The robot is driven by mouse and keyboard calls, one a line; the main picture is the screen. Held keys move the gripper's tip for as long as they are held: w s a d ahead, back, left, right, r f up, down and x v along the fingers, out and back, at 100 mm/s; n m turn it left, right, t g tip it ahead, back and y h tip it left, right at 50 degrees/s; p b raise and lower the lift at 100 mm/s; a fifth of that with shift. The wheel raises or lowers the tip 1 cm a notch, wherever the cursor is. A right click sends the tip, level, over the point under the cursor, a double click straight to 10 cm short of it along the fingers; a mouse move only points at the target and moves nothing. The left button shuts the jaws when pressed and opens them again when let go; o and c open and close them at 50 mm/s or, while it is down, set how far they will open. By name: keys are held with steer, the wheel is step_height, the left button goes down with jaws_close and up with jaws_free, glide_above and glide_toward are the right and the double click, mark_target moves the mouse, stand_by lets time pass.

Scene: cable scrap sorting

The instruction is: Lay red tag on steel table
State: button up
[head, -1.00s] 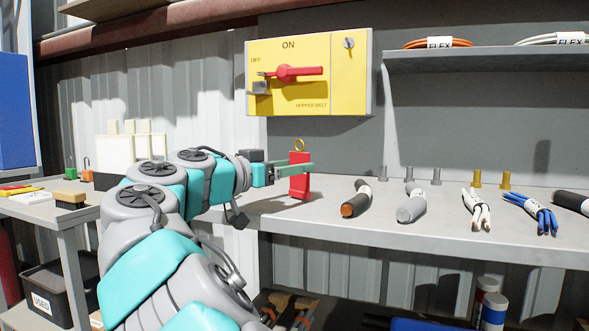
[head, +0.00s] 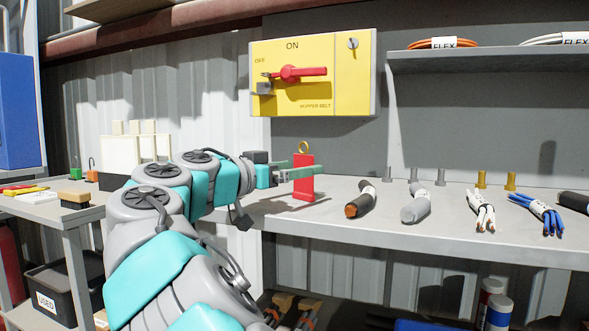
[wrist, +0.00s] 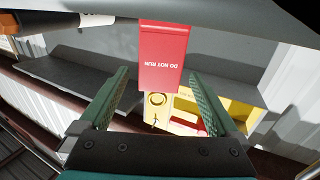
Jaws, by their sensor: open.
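The red tag (head: 303,192) is upright on or just above the steel table (head: 345,223), left of the cable pieces, with its brass ring at the top. I cannot tell whether its lower edge touches the table. My gripper (head: 305,170) reaches in from the left at the tag's upper part, one finger crossing in front of it. In the wrist view the fingers of my gripper (wrist: 159,73) are spread apart, with the tag (wrist: 163,50) between and beyond their tips. Its "DO NOT RUN" print appears upside down there.
Cut cable pieces (head: 416,204) and several upright bolts (head: 388,174) stand or lie to the right. A yellow switch box (head: 355,75) with a red handle hangs on the wall above. A side table (head: 75,212) with small items is at left.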

steer(key=v, duration=1.2)
steer(key=shift+r+p, duration=0.1)
steer(key=shift+p, duration=0.2)
